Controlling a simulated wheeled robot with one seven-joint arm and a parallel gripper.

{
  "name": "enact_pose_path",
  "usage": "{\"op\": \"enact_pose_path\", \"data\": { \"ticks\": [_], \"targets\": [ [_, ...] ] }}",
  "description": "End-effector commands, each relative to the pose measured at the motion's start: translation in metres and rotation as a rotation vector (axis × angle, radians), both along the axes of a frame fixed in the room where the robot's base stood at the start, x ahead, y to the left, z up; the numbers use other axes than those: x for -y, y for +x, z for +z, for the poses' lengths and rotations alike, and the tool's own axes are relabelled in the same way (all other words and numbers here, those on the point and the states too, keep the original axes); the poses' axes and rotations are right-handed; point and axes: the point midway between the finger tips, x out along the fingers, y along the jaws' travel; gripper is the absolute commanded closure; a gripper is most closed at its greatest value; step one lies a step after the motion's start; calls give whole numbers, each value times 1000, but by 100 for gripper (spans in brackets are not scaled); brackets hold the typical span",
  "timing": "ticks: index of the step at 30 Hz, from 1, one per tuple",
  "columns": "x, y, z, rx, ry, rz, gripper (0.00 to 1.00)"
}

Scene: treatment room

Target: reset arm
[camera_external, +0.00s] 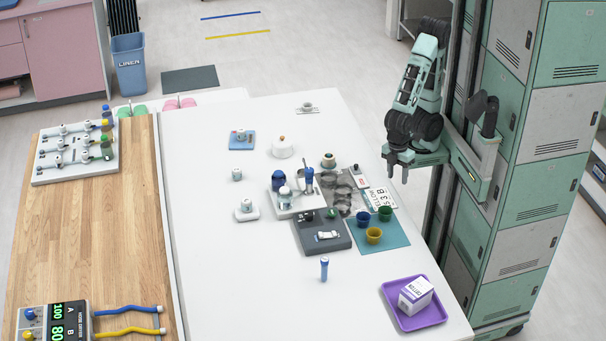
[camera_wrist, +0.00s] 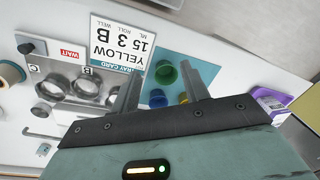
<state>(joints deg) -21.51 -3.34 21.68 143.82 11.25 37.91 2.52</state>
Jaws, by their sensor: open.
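My gripper (camera_external: 398,168) hangs from my folded arm at the right edge of the white table (camera_external: 205,180) in the external view. Its jaws point down, apart and empty. In the wrist view my two fingers (camera_wrist: 160,95) stand apart with nothing held between them. Past them lie a tray card (camera_wrist: 122,45) reading "YELLOW 15 3 B" and blue, green and yellow cups. In the external view the blue cup (camera_external: 363,217), green cup (camera_external: 385,213) and yellow cup (camera_external: 374,235) stand on a teal mat (camera_external: 397,238).
A purple tray (camera_external: 437,316) with a white box (camera_external: 415,294) sits at the near right. A dark grey block (camera_external: 309,240), a blue-capped tube (camera_external: 324,268) and several small containers occupy the table's middle. Green lockers (camera_external: 520,210) stand close behind my arm. The table's left strip is clear.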

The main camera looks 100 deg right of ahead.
Motion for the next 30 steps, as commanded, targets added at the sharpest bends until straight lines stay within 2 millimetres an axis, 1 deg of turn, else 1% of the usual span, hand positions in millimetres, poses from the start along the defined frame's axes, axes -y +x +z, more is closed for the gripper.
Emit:
{"op": "enact_pose_path", "data": {
  "ticks": [1, 4, 13, 16, 21, 22, 30],
  "targets": [
    [8, -5, 0, 26, -17, 47, 54],
    [17, -9, 0, 50, -38, 101, 54],
    [18, -10, 0, 53, -42, 110, 54],
    [18, -9, 10, 52, -41, 109, 54],
    [18, -9, 39, 52, -41, 110, 54],
    [18, -9, 43, 52, -41, 110, 54],
    [18, -9, 44, 52, -41, 110, 54]
  ]
}}
